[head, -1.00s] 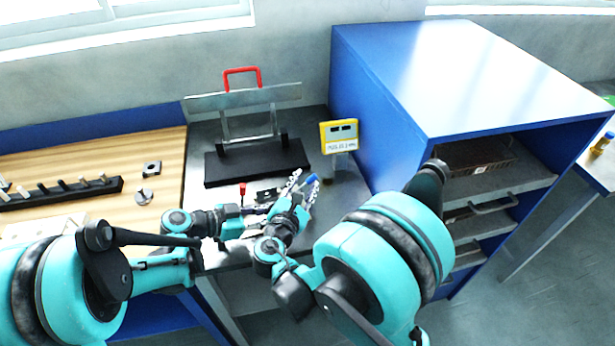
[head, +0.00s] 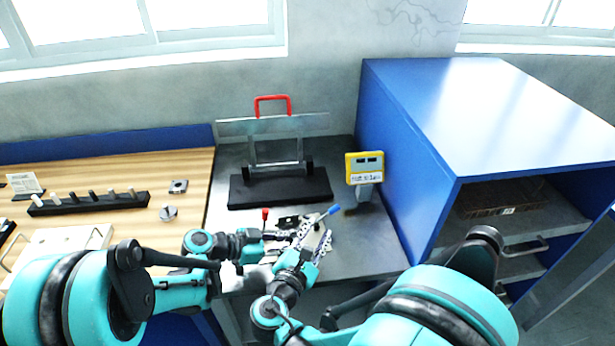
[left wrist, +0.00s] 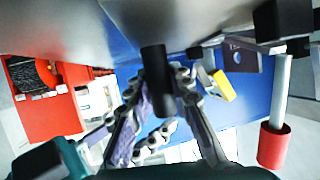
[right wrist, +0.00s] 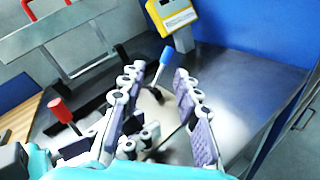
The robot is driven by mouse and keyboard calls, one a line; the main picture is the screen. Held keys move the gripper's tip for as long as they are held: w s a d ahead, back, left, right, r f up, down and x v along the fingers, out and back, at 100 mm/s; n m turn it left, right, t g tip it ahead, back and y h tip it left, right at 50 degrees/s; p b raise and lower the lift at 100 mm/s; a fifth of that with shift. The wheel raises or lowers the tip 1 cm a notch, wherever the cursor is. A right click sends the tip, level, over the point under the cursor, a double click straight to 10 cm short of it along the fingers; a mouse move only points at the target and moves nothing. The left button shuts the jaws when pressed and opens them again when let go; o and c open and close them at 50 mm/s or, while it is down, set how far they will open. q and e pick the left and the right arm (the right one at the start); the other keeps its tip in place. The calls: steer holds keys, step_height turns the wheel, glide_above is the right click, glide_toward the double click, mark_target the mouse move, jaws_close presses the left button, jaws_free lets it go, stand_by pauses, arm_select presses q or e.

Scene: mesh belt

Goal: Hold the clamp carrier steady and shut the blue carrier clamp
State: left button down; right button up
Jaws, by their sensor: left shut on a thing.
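The blue carrier clamp handle (head: 330,211) sticks up tilted on the steel bench; it also shows beyond my right fingers in the right wrist view (right wrist: 165,58). A red handle (head: 265,214) stands upright to its left. The dark clamp carrier (head: 289,221) lies between them, partly hidden by my grippers. My left gripper (head: 283,236) is shut on a black bar (left wrist: 157,80), apparently part of the carrier. My right gripper (right wrist: 155,80) is open, its fingers apart with nothing gripped, just short of the blue handle.
Behind stands a black base (head: 280,188) with a metal frame and red handle. A yellow display (head: 364,168) stands at the back right, beside the blue cabinet (head: 410,170). A wooden bench (head: 110,170) with a peg rack (head: 90,203) lies left. Bench space right of the clamp is clear.

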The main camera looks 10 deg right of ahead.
steer(key=w+d+m, duration=0.1)
steer(key=d, duration=0.1)
steer(key=w+d+m+g+y, duration=0.1)
steer(key=w+d, duration=0.1)
steer(key=x, duration=1.2)
steer(key=shift+w+a+f, duration=0.1)
steer(key=shift+a, duration=0.05)
jaws_close()
